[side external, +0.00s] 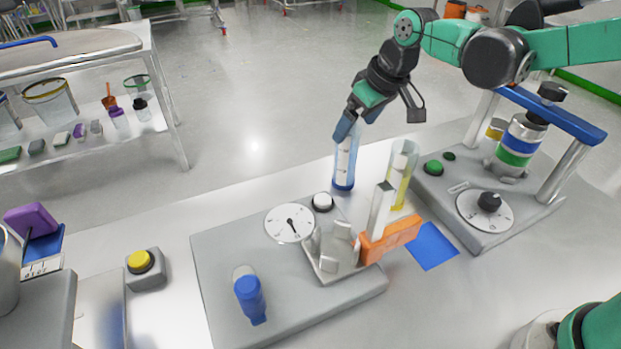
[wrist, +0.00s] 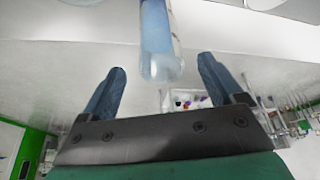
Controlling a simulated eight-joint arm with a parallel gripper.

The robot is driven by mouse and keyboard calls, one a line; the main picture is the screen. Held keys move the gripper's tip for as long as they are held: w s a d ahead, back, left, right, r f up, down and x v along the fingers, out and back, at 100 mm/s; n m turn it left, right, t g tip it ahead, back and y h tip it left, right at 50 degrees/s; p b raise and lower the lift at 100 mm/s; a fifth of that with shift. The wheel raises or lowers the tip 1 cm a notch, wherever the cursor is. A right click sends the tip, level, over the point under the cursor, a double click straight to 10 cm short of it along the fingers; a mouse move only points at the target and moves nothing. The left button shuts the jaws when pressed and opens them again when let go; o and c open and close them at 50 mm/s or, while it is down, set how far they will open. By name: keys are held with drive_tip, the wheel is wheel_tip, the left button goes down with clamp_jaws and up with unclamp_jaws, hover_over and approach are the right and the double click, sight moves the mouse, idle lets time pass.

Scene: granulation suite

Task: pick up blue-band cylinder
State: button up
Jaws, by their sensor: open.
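The blue-band cylinder (side external: 344,165) is a clear upright tube with a blue band at its foot, standing on the pale bench behind the grey base plate in the side external view. My gripper (side external: 346,128) is tilted down at its top end. In the wrist view the cylinder (wrist: 160,40) reaches in from the top, its near end just between the tips of my gripper (wrist: 162,68). The two blue fingers are apart, with a gap showing on each side of the tube. The gripper is open and holds nothing.
A clear cylinder with yellow (side external: 401,172) stands close to the right. Nearby are an orange block (side external: 390,238), a blue square (side external: 432,245), a dial plate (side external: 215,262) with a blue-capped item (side external: 250,298), and a blue-topped frame (side external: 560,115). Bench left of the tube is clear.

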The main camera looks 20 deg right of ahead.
sight(345, 143)
drive_tip(key=shift+x, duration=2.9)
drive_tip(key=shift+c, duration=0.2)
clamp_jaws()
